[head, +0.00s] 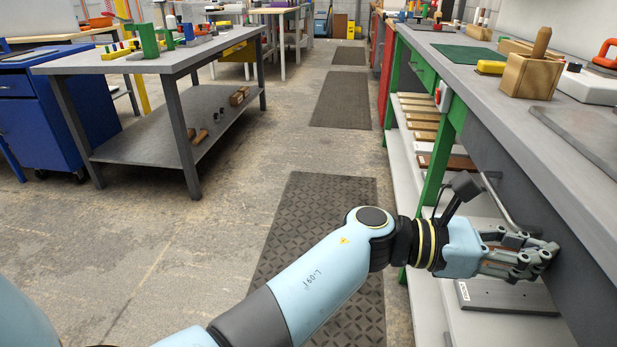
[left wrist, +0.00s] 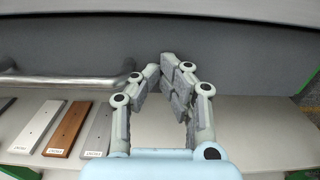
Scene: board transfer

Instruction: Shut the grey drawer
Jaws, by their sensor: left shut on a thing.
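The grey drawer's front (head: 515,165) runs along the right bench, just under the worktop edge. Its bar handle (head: 497,203) sticks out from the front and also shows at the left in the left wrist view (left wrist: 60,79). My left gripper (head: 548,252) is at the drawer front, beyond the near end of the handle. In the left wrist view its fingers (left wrist: 170,70) are shut, with their tips close to the grey front and right of the handle. What lies between the fingers is hidden. I cannot tell whether a gap remains around the drawer. My right gripper is not in view.
Below the drawer, a pale shelf (head: 450,310) holds a grey board (head: 505,297); a brown board (left wrist: 68,129) shows in the wrist view. A green bench leg (head: 437,160) stands beyond my gripper. The wooden block (head: 530,76) is on the worktop. The aisle floor (head: 235,215) is clear.

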